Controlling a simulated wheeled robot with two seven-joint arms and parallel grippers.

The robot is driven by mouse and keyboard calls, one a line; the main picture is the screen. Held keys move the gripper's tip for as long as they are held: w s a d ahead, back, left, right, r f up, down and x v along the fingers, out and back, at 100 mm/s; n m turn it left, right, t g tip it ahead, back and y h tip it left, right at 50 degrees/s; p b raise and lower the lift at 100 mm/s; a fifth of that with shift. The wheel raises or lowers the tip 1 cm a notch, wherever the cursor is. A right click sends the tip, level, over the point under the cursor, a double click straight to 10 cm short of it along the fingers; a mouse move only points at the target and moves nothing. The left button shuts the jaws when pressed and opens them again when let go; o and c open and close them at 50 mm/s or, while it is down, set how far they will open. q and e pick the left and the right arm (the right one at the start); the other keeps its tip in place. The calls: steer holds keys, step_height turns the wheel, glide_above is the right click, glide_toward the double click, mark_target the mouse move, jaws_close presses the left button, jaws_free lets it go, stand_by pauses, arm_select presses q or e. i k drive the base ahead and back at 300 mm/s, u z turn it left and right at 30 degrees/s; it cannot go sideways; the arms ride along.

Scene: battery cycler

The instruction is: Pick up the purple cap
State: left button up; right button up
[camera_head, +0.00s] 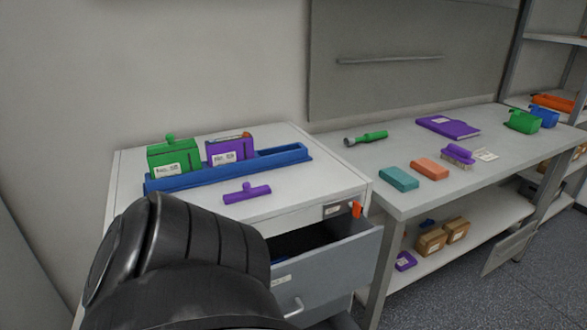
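The purple cap (247,194), a short bar with a small knob, lies on the white cabinet top (290,203) in front of the blue rack. Nothing covers it. The purple battery (229,150) stands in the blue rack (283,158) with its top uncovered. The green battery (172,161) beside it has a green knobbed cap on top. A black link of my own arm fills the lower left, in front of the cabinet. Neither gripper shows.
The bench (420,203) at right holds a green flashlight (368,137), teal block (399,178), orange block (430,168) and purple brush (458,155).

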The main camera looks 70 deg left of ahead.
mark_target(248, 193)
steer(key=i, duration=1.4)
steer(key=u, duration=2.75)
